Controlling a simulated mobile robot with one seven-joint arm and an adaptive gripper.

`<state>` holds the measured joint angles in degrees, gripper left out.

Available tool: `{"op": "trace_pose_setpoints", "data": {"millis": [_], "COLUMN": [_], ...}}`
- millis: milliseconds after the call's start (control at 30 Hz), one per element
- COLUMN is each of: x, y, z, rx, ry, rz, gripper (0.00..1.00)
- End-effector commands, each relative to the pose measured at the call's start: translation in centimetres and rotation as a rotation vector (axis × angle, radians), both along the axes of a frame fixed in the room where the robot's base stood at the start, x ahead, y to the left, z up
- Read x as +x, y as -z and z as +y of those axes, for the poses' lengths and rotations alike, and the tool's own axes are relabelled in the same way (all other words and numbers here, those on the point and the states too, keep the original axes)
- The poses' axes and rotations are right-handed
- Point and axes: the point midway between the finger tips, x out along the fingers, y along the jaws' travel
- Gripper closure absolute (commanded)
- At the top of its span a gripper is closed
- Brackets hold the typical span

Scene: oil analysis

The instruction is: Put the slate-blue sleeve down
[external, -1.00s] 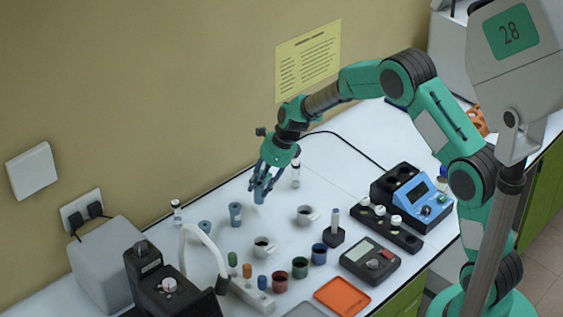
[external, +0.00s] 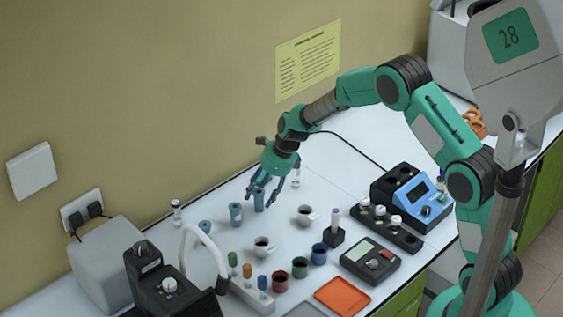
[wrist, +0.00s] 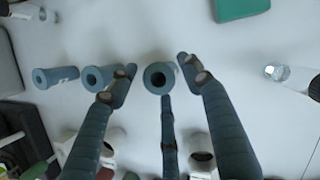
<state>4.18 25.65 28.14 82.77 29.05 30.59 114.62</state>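A slate-blue sleeve (external: 259,200) stands upright on the white bench, its open top facing up; it also shows in the wrist view (wrist: 152,86). My gripper (external: 262,204) is open, its fingers spread around this sleeve and apart from it. In the wrist view the fingertips (wrist: 156,74) lie to the left and right of the sleeve, with a gap on both sides. Two similar sleeves stand to its left in a row, the nearer one (external: 235,213) and the farther one (external: 205,228), partly hidden by a white hose.
Glass vials stand right (external: 296,178) and left (external: 177,211) of the row. White cups (external: 305,214) (external: 263,245), coloured pots (external: 319,254), and a meter (external: 371,260) stand in front. A blue instrument (external: 412,195) is to the right. The wall is close behind.

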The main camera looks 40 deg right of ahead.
Motion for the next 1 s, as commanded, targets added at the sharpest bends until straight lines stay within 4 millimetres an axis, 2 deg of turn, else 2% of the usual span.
{"op": "trace_pose_setpoints", "data": {"millis": [267,433,1000], "x": [0.0,-0.3,-2.7], "y": [-0.3,-1.4,-9.5], "z": [0.0,-0.3,-2.2], "rx": [0.0,0.001,0.0], "ry": [0.0,0.0,0.0], "rz": [0.0,-0.001,-0.001], "gripper": [0.51,0.51,0.51]}}
